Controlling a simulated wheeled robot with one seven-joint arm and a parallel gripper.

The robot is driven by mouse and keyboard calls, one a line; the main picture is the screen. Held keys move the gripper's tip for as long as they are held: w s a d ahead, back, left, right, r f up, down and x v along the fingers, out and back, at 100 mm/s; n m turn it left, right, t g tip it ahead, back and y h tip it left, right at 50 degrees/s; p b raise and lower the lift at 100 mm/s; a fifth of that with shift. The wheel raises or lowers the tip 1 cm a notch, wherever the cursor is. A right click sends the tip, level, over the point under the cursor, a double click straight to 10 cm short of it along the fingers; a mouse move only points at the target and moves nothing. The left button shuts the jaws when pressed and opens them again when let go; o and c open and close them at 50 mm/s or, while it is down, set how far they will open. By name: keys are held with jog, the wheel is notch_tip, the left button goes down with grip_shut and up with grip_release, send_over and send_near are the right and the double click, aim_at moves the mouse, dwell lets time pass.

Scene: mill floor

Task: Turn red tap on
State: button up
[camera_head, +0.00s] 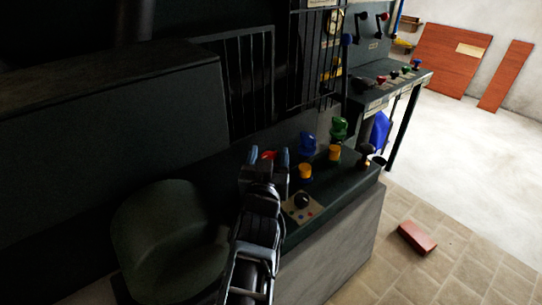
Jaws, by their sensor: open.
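The red tap (268,155) shows as a small red piece on the dark counter, between the two fingertips of my gripper. My gripper (267,160) is open, with one finger on each side of the red piece as seen from here. I cannot tell whether the fingers touch it. The gripper body hides the lower part of the tap, so its turn position is not clear.
Right of my gripper stand blue (307,143), green (339,128) and yellow (305,171) fittings and a black knob on a plate (301,205). A red brick (417,237) lies on the tiled floor.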

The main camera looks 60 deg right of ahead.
jog(key=shift+c, duration=0.4)
jog(key=c, duration=0.8)
jog(key=shift+c, duration=0.2)
